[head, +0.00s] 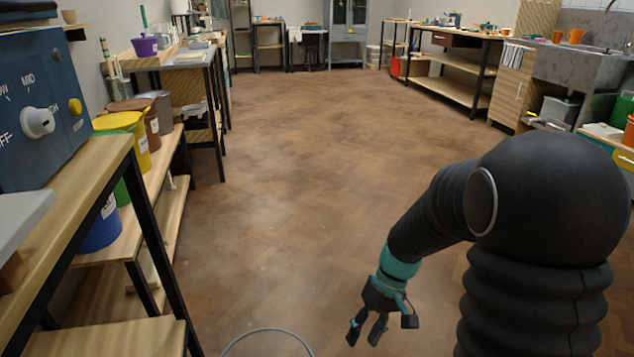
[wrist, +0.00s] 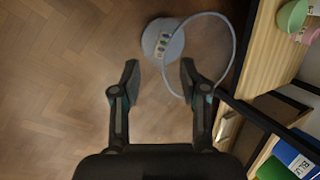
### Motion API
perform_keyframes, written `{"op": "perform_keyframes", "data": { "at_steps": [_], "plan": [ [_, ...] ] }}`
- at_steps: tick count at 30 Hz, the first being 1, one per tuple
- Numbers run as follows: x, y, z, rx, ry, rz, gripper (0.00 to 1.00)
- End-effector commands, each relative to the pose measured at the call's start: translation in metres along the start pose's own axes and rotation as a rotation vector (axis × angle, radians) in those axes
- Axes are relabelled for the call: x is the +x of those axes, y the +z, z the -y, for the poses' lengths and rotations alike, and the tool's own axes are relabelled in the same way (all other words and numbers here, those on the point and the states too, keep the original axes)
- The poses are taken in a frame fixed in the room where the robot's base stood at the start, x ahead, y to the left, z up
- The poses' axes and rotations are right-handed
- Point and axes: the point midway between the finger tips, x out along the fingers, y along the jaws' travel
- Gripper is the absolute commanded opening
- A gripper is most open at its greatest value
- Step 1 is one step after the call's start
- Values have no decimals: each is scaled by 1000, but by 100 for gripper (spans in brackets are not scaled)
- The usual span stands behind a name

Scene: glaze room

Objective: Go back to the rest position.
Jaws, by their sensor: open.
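My gripper (head: 366,330) hangs low over the wooden floor at the lower middle right of the head view, at the end of my black-sleeved arm. In the wrist view my gripper (wrist: 158,80) has its two fingers spread apart with nothing between them. Below and beyond the fingertips, a pale round container (wrist: 162,42) with a label and a large hoop handle (wrist: 236,50) is on the floor. In the head view only the hoop (head: 268,331) shows at the bottom edge; the container itself is out of frame.
Wooden shelving (head: 95,205) stands close on the left, with a blue control box (head: 40,105), a yellow bucket (head: 137,140) and a blue bucket (head: 101,232). Benches and a sink (head: 575,66) line the right. The herringbone floor (head: 285,130) in the middle is clear.

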Motion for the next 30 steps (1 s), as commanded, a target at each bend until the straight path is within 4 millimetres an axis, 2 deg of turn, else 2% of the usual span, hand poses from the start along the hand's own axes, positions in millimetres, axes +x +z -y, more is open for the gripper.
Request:
{"op": "perform_keyframes", "data": {
  "at_steps": [3,13,24,30],
  "plan": [
    [-24,22,2,110,96,-63,44],
    [-75,76,9,298,285,-287,44],
    [-120,136,27,249,426,-541,44],
    [-139,158,43,213,450,-663,44]
  ]
}}
